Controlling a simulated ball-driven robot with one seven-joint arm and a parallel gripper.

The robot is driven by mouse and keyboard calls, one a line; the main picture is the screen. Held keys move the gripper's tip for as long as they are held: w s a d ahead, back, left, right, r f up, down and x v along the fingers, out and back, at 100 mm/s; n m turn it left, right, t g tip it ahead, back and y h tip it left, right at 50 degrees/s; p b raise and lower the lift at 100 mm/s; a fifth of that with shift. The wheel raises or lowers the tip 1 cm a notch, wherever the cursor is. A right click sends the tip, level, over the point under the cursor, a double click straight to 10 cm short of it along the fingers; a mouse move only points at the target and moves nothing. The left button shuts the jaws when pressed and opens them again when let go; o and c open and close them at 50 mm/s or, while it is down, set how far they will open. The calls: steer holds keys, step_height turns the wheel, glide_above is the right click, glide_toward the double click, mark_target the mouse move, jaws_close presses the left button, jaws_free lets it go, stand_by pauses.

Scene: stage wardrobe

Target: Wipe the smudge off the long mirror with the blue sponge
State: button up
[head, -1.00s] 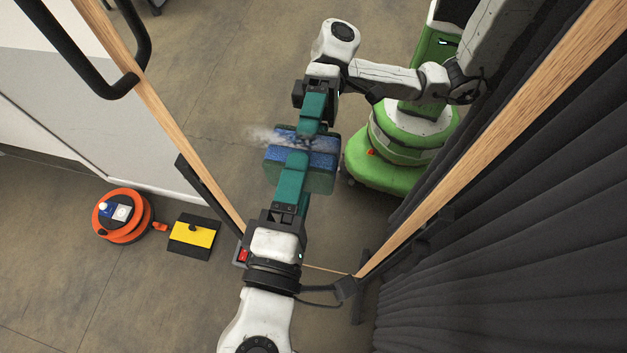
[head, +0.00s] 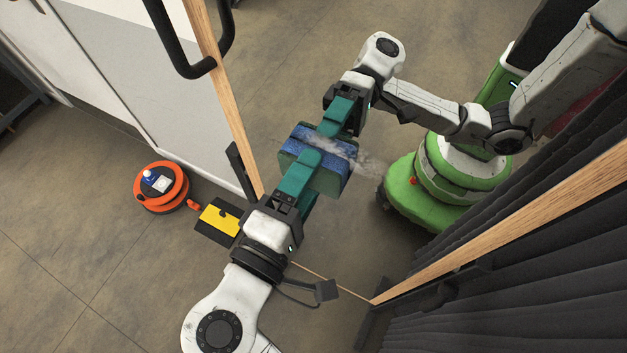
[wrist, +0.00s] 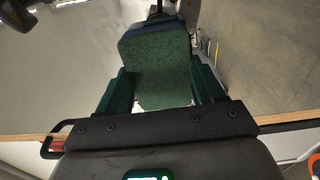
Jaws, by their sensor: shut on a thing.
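The long mirror (head: 222,98) has a wooden frame and stands tilted across the head view; its glass reflects my arm and my green base. My gripper (head: 311,174) is shut on the blue sponge (head: 327,181), which has a green back and a blue face. The blue face meets its reflection at the glass, so it seems to touch it. The whitish smudge (head: 364,162) streaks out to the right of the sponge; part may be hidden behind it. In the wrist view the sponge's green back (wrist: 158,68) sits between the teal fingers.
An orange cable reel (head: 150,204) and a yellow and black floor piece (head: 217,219) lie on the floor left of the mirror. A dark pleated curtain (head: 520,310) hangs close at the right. Open floor lies at the lower left.

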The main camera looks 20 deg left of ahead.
mark_target(290, 161)
steer(key=shift+w+a+r+p, duration=0.15)
steer(key=shift+a+r+p, duration=0.25)
steer(key=shift+a+r, duration=0.25)
steer(key=shift+w+a+r+p, duration=0.15)
steer(key=shift+a+r+p, duration=0.25)
steer(key=shift+a+r, duration=0.25)
steer(key=shift+s+d+f, duration=0.15)
steer(key=shift+s+d, duration=0.05)
steer(key=shift+d, duration=0.65)
steer(key=shift+s+d+f, duration=0.15)
steer(key=shift+d, duration=0.65)
steer(key=shift+s+d+p, duration=0.15)
steer(key=shift+d, duration=1.35)
steer(key=shift+s+d+p, duration=0.1)
steer(key=shift+s+d, duration=0.1)
steer(key=shift+d, duration=1.3)
steer(key=shift+s+d+p, duration=0.15)
steer(key=shift+d, duration=1.35)
steer(key=shift+s+a+f, duration=0.1)
steer(key=shift+s+a, duration=0.05)
steer(key=shift+s, duration=0.35)
steer(key=shift+s+a+f, duration=0.1)
steer(key=shift+s+a, duration=0.05)
steer(key=shift+s, duration=0.35)
steer(key=s+a, duration=0.1)
steer(key=s, duration=0.1)
steer(key=s+a, duration=0.1)
steer(key=shift+s+r, duration=0.1)
steer(key=shift+s, duration=0.3)
